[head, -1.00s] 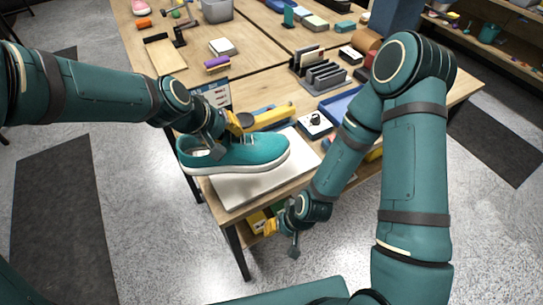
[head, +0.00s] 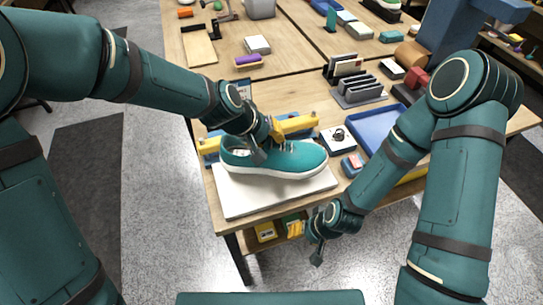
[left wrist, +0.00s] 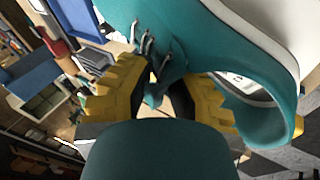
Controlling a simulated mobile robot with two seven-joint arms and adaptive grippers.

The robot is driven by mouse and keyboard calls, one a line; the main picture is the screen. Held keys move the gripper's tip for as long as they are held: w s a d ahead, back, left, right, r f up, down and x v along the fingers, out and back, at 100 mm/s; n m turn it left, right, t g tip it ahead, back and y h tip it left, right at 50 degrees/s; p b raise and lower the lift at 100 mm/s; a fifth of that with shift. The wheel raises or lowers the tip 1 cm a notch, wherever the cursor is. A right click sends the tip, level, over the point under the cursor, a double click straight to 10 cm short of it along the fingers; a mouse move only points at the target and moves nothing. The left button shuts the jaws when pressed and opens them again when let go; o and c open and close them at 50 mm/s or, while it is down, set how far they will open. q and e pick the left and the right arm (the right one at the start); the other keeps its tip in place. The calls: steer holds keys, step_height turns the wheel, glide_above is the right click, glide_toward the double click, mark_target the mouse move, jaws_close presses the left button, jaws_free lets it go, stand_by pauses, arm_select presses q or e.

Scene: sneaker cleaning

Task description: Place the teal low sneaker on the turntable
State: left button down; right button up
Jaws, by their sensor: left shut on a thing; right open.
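The teal low sneaker (head: 291,158) has a white sole and points its toe right in the head view. It is roughly level over the back of a flat white square slab (head: 247,199); I cannot tell if it touches. No round turntable plate shows clearly, and the sneaker hides part of the slab. My left gripper (head: 264,142) is shut on the sneaker's upper near its opening. In the left wrist view the yellow fingers (left wrist: 173,92) pinch teal fabric near the laces. My right gripper (head: 309,246) is open and empty, low in front of the table edge.
Behind the sneaker lie yellow-and-blue items (head: 295,125). To its right are a small white square with a black ring (head: 337,138), a blue tray (head: 377,127) and a dark rack (head: 357,91). Boxes (head: 266,231) sit on the shelf below.

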arm_select(q)
step_height(320, 180, down, 4)
steer(key=shift+f+b, duration=0.2)
steer(key=shift+b, duration=0.6)
steer(key=shift+f, duration=0.15)
steer(key=shift+f, duration=0.15)
steer(key=c, duration=1)
jaws_free()
